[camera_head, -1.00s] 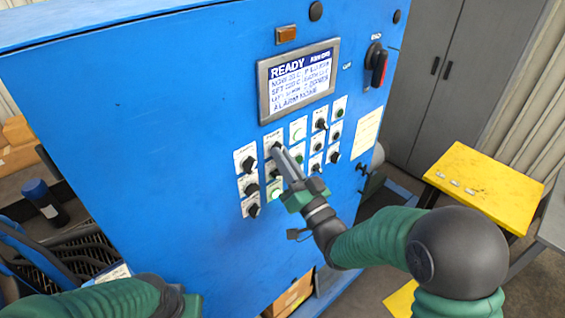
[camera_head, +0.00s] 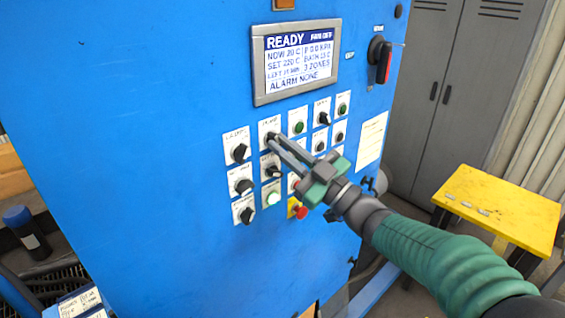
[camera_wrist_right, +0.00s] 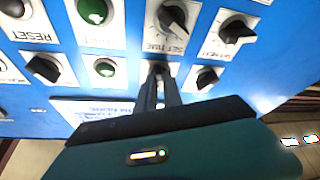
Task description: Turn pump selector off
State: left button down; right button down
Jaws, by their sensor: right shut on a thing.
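The pump selector (camera_head: 269,136) is a dark knob on a white plate, in the top row of the blue cabinet's control panel, second from the left. Its plate label is too blurred to read surely. My right gripper (camera_head: 274,143) reaches it from the lower right, its narrow fingers shut on the knob. In the right wrist view, which is upside down, the fingertips (camera_wrist_right: 159,82) meet the knob (camera_wrist_right: 158,69), largely hidden between them. Its pointing direction cannot be told. My left gripper is out of view.
Neighbouring black selectors (camera_head: 239,152) and green buttons (camera_head: 299,127) sit close around the fingers. The display (camera_head: 296,62) above reads READY and ALARM NONE. A yellow table (camera_head: 500,205) stands to the right.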

jog(key=shift+n+g+b, duration=0.6)
jog(key=shift+n, duration=0.5)
jog(key=c, duration=1.5)
grip_release()
jog(key=shift+d, duration=0.1)
jog(key=b+v, duration=0.1)
jog(key=v, duration=0.4)
jog(key=b+v, duration=0.2)
jog(key=v, duration=0.4)
jog(key=b+v, duration=0.1)
jog(key=v, duration=0.4)
jog(key=shift+d+f+b, duration=0.3)
jog(key=shift+f+b, duration=0.05)
jog(key=shift+f, duration=0.15)
